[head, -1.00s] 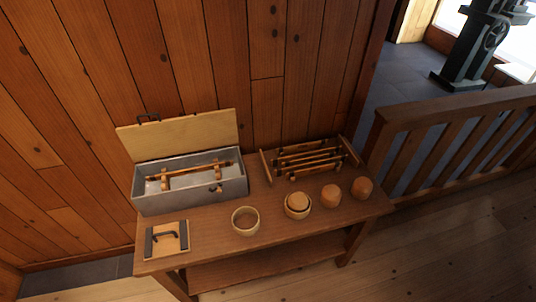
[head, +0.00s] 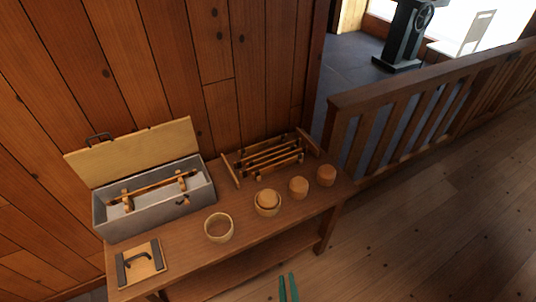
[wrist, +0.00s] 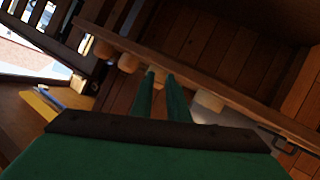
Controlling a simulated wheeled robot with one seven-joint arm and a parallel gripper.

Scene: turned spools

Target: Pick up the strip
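A long, thin brown strip (head: 153,186) lies across two small wooden supports inside the open grey box at the left of the bench. Several similar thin strips (head: 270,153) lie in a wooden rack (head: 231,172) at the back right; I cannot tell which one the task means. My gripper (head: 288,288) shows as two green fingers at the bottom of the head view, in front of the bench and away from the strips. In the wrist view its fingers (wrist: 161,76) are a little apart with nothing visible between them. No strip is clearly visible there.
The grey box (head: 155,213) has its pale lid raised. A panel with a dark handle (head: 141,264), an empty round cup (head: 218,228), and several round wooden pieces (head: 298,187) line the bench front. A railing (head: 440,105) stands right; the floor before it is clear.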

